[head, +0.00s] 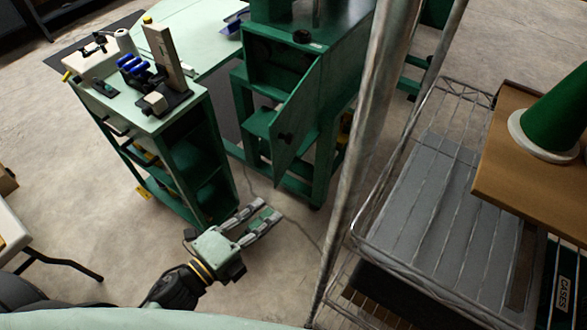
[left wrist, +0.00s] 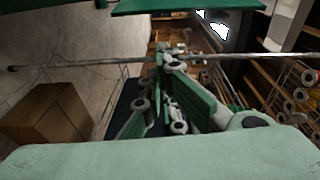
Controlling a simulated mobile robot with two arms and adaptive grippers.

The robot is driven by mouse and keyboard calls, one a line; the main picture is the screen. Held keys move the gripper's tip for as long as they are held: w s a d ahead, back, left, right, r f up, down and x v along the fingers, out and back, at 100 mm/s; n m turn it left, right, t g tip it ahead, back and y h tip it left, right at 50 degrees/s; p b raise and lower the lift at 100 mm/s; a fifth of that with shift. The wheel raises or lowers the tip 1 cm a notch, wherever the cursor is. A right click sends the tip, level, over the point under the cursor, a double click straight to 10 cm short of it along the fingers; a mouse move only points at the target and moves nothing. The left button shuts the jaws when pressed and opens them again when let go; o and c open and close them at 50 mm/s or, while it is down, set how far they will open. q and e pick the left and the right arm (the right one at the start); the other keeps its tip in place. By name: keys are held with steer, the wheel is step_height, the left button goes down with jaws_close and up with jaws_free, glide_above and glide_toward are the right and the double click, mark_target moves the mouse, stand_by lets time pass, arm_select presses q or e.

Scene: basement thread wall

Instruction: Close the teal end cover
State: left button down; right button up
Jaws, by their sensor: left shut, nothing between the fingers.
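The teal end cover (head: 294,118) is a flat hinged panel on the green machine (head: 318,88) in the head view. It stands swung open, angled out from the machine's front, with a small dark latch or knob on its face. The opening beside it shows a dark inside. My left gripper (head: 264,213) is below and to the left of the cover, apart from it, over the floor. It is shut and empty; its fingers also show in the left wrist view (left wrist: 172,62). A green edge crosses the top of that view; I cannot tell whether it is the cover. My right gripper is not in view.
A green cart (head: 175,135) with tools on top stands left of the machine. A metal post (head: 365,130) and wire rack (head: 425,200) stand to the right. A cardboard box (left wrist: 47,115) is at left in the wrist view. Bare floor lies around my left gripper.

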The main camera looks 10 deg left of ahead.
arm_select(q)
steer(key=w+d+r+m+p, duration=0.1)
steer(key=w+d+r+p, duration=0.15)
steer(key=w+d, duration=0.5)
steer(key=shift+h, duration=0.4)
steer(key=a, duration=0.1)
steer(key=w+a, duration=0.1)
steer(key=a, duration=0.3)
steer(key=shift+w+f, duration=0.1)
steer(key=shift+w, duration=0.2)
steer(key=shift+a, duration=0.15)
